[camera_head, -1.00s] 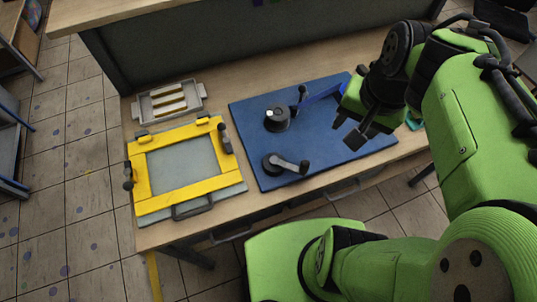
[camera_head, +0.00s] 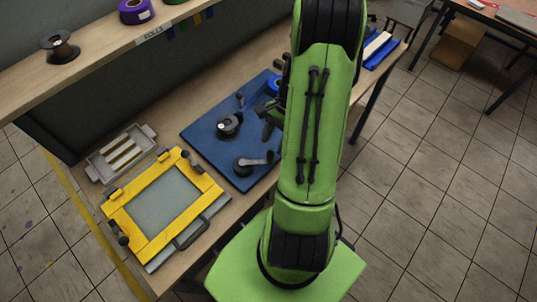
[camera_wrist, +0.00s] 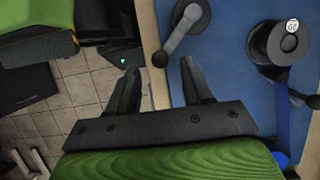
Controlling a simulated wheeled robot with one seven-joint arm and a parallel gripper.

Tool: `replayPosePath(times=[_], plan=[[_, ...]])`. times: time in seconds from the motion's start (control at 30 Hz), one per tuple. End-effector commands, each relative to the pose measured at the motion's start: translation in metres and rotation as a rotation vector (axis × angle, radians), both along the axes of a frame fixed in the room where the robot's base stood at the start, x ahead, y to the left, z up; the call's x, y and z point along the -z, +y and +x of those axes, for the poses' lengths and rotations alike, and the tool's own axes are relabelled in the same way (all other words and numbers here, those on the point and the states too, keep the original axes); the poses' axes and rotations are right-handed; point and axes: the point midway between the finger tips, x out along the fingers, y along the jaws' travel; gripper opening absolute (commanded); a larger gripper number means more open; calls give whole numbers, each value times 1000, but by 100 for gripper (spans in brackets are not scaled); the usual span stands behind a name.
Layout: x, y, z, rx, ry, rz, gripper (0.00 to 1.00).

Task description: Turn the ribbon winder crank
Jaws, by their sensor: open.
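The crank (camera_head: 252,163) has a round dark hub, a grey arm and a black end knob. It is on the front part of a blue board (camera_head: 203,140). In the wrist view the crank (camera_wrist: 183,31) is at the top, its knob pointing down-left. A dark spool with a white-capped top (camera_head: 228,125) stands behind it, also in the wrist view (camera_wrist: 281,42), with blue ribbon running from it. My gripper (camera_wrist: 160,84) is open and empty, with the knob beyond its fingertips, apart from them. In the head view my arm hides most of the gripper and the board's right side.
A yellow-framed screen (camera_head: 184,155) lies left of the board, with a grey tray (camera_head: 150,131) behind it. A raised shelf (camera_head: 100,52) with spools runs along the back. Blue and white items (camera_head: 378,48) lie at the table's far right end. Open tiled floor lies to the right.

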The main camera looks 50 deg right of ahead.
Motion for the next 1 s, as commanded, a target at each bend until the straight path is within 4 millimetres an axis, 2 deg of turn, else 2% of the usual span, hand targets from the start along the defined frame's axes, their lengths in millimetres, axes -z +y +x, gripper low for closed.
replayPosePath(times=[0.1,0.23,0.37,0.57,0.67,0.9,1.0], plan=[[27,11,-1,-1,3,4,50],[45,19,-1,-1,2,2,50],[52,22,-1,-1,0,0,50],[52,22,-1,-1,-1,-1,50],[52,22,-1,-1,-1,-1,38],[52,22,-1,-1,-1,-1,1],[52,22,0,-1,-1,-1,0]])
